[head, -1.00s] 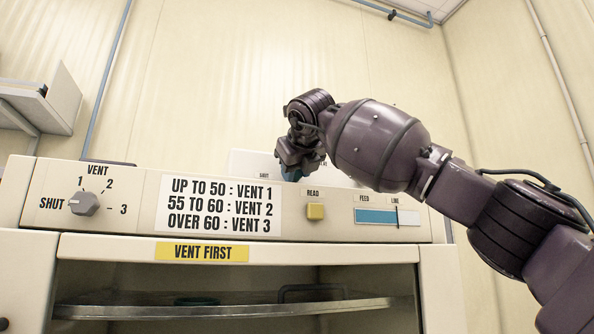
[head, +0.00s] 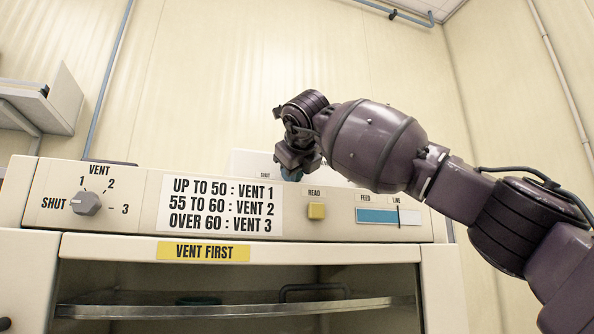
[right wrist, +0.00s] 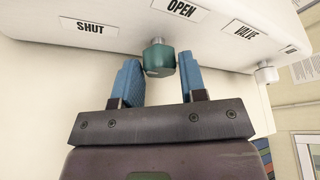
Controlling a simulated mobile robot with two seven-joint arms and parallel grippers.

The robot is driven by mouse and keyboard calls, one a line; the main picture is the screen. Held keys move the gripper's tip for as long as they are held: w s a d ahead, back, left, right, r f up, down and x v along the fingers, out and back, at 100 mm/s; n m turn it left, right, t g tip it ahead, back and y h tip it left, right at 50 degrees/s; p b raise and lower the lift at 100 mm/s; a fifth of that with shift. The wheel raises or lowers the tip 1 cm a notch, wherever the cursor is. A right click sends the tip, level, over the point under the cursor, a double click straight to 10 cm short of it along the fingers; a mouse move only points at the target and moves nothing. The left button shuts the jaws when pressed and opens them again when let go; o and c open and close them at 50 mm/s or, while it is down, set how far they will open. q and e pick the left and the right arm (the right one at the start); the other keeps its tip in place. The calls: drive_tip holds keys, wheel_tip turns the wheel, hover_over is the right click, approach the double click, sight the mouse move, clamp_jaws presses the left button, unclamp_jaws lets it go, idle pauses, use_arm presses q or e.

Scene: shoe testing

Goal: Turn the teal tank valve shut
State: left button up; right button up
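The teal valve knob (right wrist: 159,61) sticks out from a white panel in the right wrist view, between the SHUT label (right wrist: 90,27) and the OPEN label (right wrist: 180,10). My right gripper (right wrist: 160,84) is open, with its two blue fingers apart. The fingertips reach the knob, one on each side, with a gap visible at least on the right. In the head view my right gripper (head: 292,173) is in front of the panel behind the console, and it hides the knob there. My left gripper is not in view.
The console (head: 140,205) holds a grey vent dial (head: 85,203) pointing at SHUT, a yellow READ button (head: 316,211) and a blue feed gauge (head: 377,216). A cabinet with a shelf (head: 240,308) is below. A small white knob (right wrist: 266,73) is right of the valve.

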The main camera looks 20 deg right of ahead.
drive_tip(key=o, duration=0.3)
drive_tip(key=shift+o, duration=0.2)
use_arm(q)
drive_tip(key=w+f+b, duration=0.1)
drive_tip(key=b, duration=0.2)
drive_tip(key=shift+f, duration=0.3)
use_arm(e)
drive_tip(key=v, duration=1.1)
drive_tip(key=shift+w, duration=0.1)
